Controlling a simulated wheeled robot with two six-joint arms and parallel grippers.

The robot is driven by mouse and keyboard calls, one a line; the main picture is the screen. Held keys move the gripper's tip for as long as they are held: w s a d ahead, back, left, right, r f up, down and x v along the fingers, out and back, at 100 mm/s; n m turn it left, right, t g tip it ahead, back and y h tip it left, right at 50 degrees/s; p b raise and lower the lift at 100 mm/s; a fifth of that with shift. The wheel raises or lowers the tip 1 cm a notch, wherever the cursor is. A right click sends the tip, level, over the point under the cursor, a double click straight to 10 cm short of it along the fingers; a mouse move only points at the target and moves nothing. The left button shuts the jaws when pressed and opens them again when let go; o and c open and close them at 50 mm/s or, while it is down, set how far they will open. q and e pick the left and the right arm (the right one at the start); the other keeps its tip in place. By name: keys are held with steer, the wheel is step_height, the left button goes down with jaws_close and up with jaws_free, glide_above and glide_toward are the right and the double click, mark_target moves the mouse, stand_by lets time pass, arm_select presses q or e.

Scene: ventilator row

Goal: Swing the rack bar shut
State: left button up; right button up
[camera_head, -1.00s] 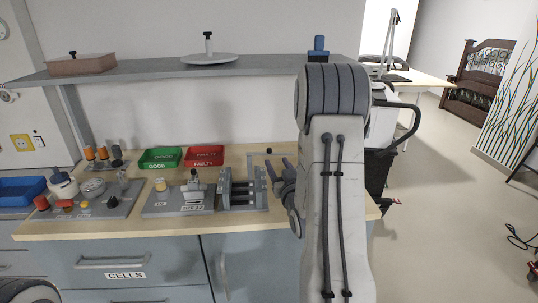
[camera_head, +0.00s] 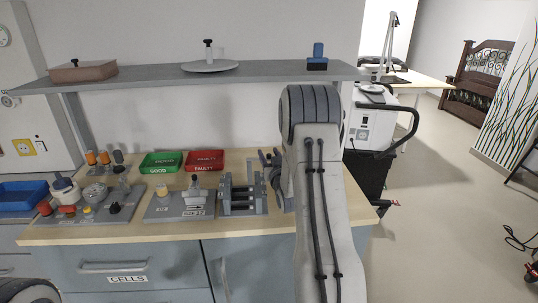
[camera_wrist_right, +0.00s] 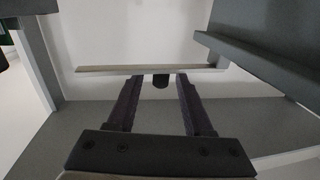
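The grey slotted rack (camera_head: 243,197) stands on the worktop, right of the middle. In the right wrist view the rack bar (camera_wrist_right: 100,69) is a pale strip lying across, just ahead of my fingertips. A dark knob (camera_wrist_right: 160,82) hangs at its middle, between the fingers. My right gripper (camera_head: 268,158) is at the rack's back right; it also shows in the wrist view (camera_wrist_right: 157,80), with its two dark fingers apart on either side of the knob. I see no clear contact. My forearm hides part of the rack's right side. My left gripper is out of view.
A shelf (camera_head: 150,79) runs above the worktop. A white machine (camera_head: 372,125) stands at the right.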

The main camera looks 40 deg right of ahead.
jaws_close()
stand_by(1.3)
